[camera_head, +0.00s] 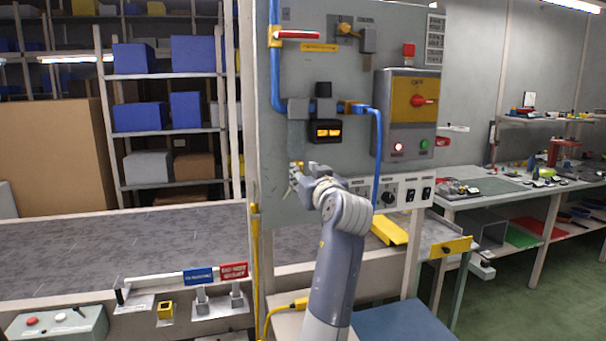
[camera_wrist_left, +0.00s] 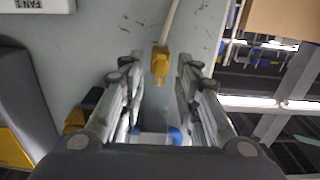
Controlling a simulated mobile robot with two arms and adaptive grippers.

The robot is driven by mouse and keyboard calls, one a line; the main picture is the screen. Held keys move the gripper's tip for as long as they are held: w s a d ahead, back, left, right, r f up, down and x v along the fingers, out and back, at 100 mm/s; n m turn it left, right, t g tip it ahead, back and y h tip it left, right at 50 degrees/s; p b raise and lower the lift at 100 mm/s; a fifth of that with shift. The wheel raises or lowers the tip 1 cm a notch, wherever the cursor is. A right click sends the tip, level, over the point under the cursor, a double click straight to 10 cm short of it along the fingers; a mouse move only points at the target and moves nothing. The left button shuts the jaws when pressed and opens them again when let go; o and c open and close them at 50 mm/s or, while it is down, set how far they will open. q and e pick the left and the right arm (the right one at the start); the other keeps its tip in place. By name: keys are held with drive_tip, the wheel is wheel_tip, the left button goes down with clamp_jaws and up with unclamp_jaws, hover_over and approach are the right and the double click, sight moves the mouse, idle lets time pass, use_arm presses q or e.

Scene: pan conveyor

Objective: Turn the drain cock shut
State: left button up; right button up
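The drain cock appears to be the small yellow fitting (camera_wrist_left: 160,64) seen ahead in the left wrist view, with a thin pale tube running from it. In the head view only a bit of yellow (camera_head: 297,164) shows there, just above my gripper and below the grey filter unit on the panel. My left gripper (camera_head: 294,182) is close to the panel. In the left wrist view its fingers (camera_wrist_left: 160,90) are spread, one on each side of the fitting's line, with a visible gap to it. My right gripper is not in view.
A conveyor bed (camera_head: 120,245) lies left. A workbench (camera_head: 500,188) stands right.

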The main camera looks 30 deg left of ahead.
use_arm(q)
drive_tip(key=v, duration=1)
drive_tip(key=shift+s+f, duration=0.1)
